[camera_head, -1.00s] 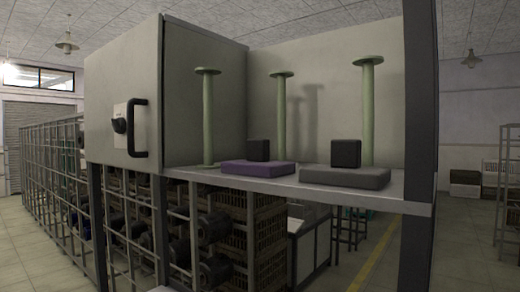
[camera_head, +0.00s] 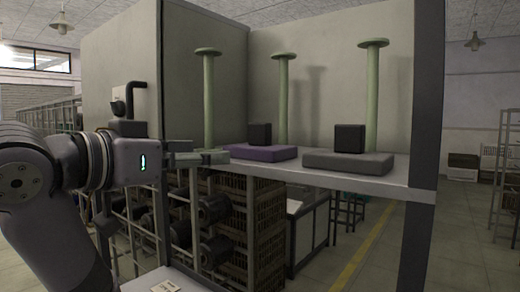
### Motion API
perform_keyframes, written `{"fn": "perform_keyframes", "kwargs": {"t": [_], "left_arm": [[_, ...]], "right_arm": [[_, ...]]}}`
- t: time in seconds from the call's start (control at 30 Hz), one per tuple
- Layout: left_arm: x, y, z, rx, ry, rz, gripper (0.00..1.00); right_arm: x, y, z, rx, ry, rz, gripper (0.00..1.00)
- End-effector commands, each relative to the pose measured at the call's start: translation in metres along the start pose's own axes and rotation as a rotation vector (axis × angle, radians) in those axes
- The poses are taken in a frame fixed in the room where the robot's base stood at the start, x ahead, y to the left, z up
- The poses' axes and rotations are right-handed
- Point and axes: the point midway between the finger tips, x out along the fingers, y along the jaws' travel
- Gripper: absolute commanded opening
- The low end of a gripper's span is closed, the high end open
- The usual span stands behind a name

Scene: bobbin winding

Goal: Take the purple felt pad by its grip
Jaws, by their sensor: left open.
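The purple felt pad (camera_head: 264,153) lies flat on the shelf (camera_head: 385,186), with its black block grip (camera_head: 260,134) standing upright on top. My left gripper (camera_head: 214,157) reaches in from the left at shelf height. It is open and empty, with its fingers pointing right towards the pad. Its fingertips are close to the pad's left end; I cannot tell whether they touch it. The pad's grip is clear of the fingers. My right gripper does not show.
A grey pad (camera_head: 346,163) with a black block grip lies to the right of the purple one. Three green posts with disc tops, one of them the left post (camera_head: 208,100), stand behind. A cabinet door with a black handle (camera_head: 137,98) is at the left, and an upright (camera_head: 427,100) at the right.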

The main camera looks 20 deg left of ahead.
Motion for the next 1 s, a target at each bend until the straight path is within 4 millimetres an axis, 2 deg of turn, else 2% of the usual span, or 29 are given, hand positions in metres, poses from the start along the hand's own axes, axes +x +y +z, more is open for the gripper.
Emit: {"fn": "perform_keyframes", "kwargs": {"t": [0.03, 0.1, 0.2, 0.27, 0.7, 0.8, 1.0], "left_arm": [[-0.013, 0.002, -0.017, 0.009, 0.033, 0.005, 0.6], [-0.026, 0.005, -0.031, 0.017, 0.06, 0.012, 0.6], [-0.033, 0.008, -0.042, 0.023, 0.078, 0.02, 0.6], [-0.029, 0.009, -0.045, 0.022, 0.08, 0.023, 0.6], [0.061, 0.011, -0.054, 0.021, 0.077, 0.022, 0.6], [0.075, 0.011, -0.054, 0.022, 0.078, 0.021, 0.6], [0.088, 0.012, -0.054, 0.024, 0.081, 0.021, 0.6]], "right_arm": [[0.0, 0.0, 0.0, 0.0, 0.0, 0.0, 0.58], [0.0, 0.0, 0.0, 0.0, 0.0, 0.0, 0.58], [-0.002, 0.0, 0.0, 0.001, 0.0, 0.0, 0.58], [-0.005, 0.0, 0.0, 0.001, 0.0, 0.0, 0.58], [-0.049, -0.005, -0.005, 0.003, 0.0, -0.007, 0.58], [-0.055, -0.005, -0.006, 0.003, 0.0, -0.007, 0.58], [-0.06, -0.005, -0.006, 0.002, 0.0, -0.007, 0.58]]}}
